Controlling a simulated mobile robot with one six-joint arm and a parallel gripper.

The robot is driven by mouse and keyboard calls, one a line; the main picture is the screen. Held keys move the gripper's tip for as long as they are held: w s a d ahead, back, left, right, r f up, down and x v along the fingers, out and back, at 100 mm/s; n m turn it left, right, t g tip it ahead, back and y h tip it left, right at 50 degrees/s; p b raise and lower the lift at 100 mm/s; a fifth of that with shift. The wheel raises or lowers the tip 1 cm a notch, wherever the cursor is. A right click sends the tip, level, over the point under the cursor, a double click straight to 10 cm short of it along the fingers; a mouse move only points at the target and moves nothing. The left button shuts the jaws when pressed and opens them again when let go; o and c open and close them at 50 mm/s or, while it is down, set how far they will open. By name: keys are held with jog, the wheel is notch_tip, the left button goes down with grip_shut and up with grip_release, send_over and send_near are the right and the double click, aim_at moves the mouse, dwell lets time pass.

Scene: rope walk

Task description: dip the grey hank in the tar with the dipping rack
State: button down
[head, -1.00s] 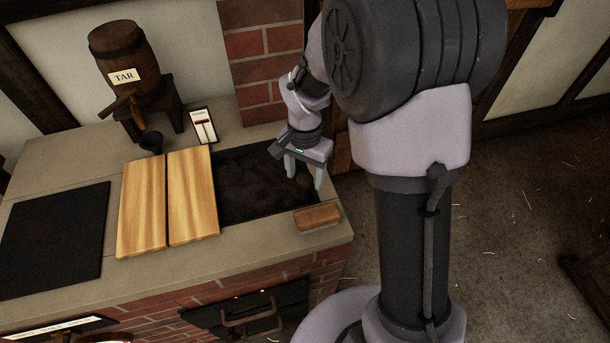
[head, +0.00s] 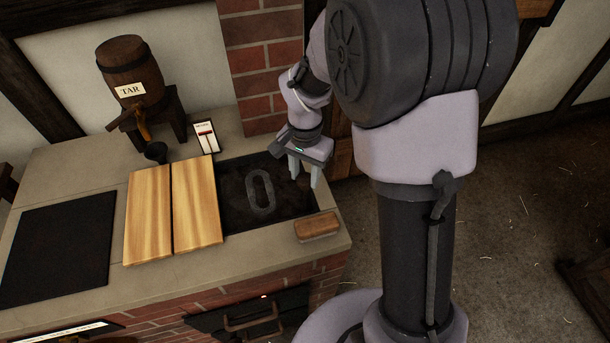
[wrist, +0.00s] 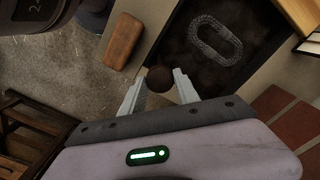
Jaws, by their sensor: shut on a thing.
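The grey hank (head: 261,193), a dark grey oval loop, lies flat over the dark tar trough (head: 228,222) at the right end of the bench. It also shows in the wrist view (wrist: 229,47). My gripper (head: 303,180) is over the trough's right end, to the right of the hank. In the wrist view its fingers are shut on a dark round knob (wrist: 159,79). The knob looks like the dipping rack's handle, but how it joins the rack is hidden. I cannot clearly tell the rack from the dark surface under the hank.
Two wooden boards (head: 149,215) lie left of the trough. A black square plate (head: 58,248) is at the far left. A brown block (head: 317,225) sits at the trough's front right corner. The TAR barrel (head: 131,72) and a small card (head: 206,137) stand behind.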

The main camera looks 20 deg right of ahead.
notch_tip(320, 180, up, 5)
jog(key=shift+w+f+p, duration=0.1)
jog(key=shift+f+p, duration=0.1)
jog(key=shift+p, duration=0.9)
jog(key=shift+f, duration=0.1)
jog(key=c, duration=0.9)
grip_release()
notch_tip(320, 180, up, 17)
jog(key=p, duration=0.5)
jog(key=shift+r+p, duration=0.2)
jog(key=shift+p, duration=0.2)
